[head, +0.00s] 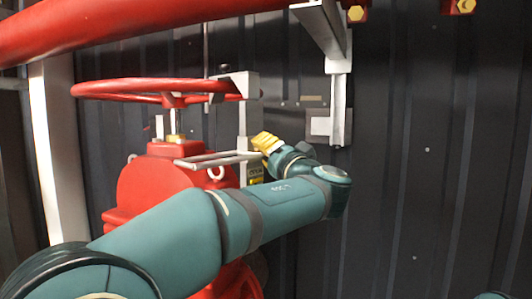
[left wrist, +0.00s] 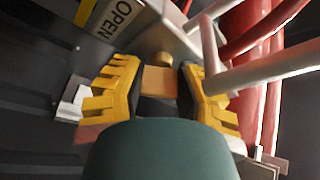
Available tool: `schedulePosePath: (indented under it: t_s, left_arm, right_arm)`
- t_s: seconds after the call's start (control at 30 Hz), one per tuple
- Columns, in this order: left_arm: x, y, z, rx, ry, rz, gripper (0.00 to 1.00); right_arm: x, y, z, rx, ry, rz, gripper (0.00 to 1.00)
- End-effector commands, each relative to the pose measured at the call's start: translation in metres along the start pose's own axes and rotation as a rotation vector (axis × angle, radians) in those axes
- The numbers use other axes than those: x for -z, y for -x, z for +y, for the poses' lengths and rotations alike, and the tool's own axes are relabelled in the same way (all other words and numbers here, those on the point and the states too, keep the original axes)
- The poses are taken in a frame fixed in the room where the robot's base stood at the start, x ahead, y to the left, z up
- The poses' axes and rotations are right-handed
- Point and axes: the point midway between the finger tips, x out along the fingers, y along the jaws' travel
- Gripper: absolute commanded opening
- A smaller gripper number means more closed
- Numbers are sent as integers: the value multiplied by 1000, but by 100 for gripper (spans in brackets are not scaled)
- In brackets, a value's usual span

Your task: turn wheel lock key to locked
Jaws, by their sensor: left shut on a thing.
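The red handwheel (head: 150,88) sits on the red pump valve (head: 155,185), with a grey lock bracket (head: 247,88) at its right rim. My left gripper (head: 266,143) is at the lock's lower right, its yellow fingers pointing toward it. In the left wrist view, the left gripper (left wrist: 155,88) is shut on a brass-coloured key (left wrist: 160,80), one yellow finger on each side. The key is hidden in the head view. My right gripper is not in view.
A thick red pipe (head: 140,27) crosses the upper left. A grey bracket (head: 339,105) hangs right of the gripper. A light bar frame (head: 215,158) lies just left of the fingers. The dark corrugated wall (head: 430,180) at right is mostly bare.

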Motion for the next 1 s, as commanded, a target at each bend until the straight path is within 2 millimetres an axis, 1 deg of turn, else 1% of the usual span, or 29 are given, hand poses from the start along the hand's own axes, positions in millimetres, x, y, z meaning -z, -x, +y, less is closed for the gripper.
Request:
schedulePosePath:
  t_s: [0.03, 0.07, 0.1, 0.17, 0.47, 0.57, 0.67, 0.77, 1.0]
  left_arm:
    - [2, -1, -5, 7, 6, 6, 0]
    - [2, -1, -5, 7, 6, 6, 0]
    - [2, -1, -5, 7, 6, 6, 45]
    - [2, -1, -5, 6, 6, 5, 66]
    - [1, 0, -2, 3, 2, 2, 66]
    - [1, 4, -2, 2, 2, 2, 66]
    - [2, 16, -2, 0, 2, 4, 66]
    - [1, 34, -2, 0, 3, 5, 66]
    - [2, 83, -2, 2, 3, 6, 66]
  right_arm:
    - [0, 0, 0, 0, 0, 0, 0]
    - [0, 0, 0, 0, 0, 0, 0]
    - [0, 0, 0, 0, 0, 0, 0]
    - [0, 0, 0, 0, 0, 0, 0]
    - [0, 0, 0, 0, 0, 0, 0]
    - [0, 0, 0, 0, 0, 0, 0]
    - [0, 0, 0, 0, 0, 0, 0]
    - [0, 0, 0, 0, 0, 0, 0]
    - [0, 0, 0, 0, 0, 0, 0]
